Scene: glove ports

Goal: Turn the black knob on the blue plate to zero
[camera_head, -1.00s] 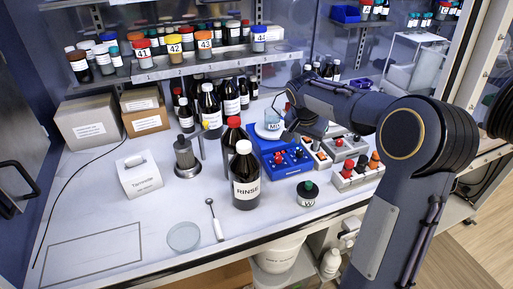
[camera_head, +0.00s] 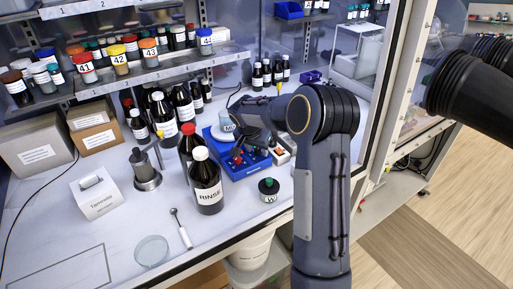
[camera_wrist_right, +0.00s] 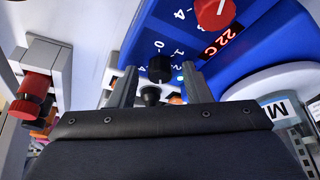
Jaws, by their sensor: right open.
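The blue plate (camera_head: 228,166) is the front of a blue device at the back middle of the bench. In the right wrist view the blue plate (camera_wrist_right: 262,30) carries a black knob (camera_wrist_right: 160,68) with white numbers around it, 0 among them. I cannot tell which number the knob points to. A red knob (camera_wrist_right: 214,12) and a red "22 C" display (camera_wrist_right: 222,38) are on the same plate. My right gripper (camera_wrist_right: 160,84) is open, with one finger on each side of the black knob. I cannot tell whether they touch it. In the head view my right arm partly covers the device. My left gripper is not in view.
A RINSE bottle (camera_head: 206,183) and a red-capped bottle (camera_head: 188,146) stand left of the device. A small green-capped bottle (camera_head: 269,190) stands in front. A white vessel (camera_head: 227,122) sits on the device. The bench's front left is mostly clear, with a glass dish (camera_head: 152,250).

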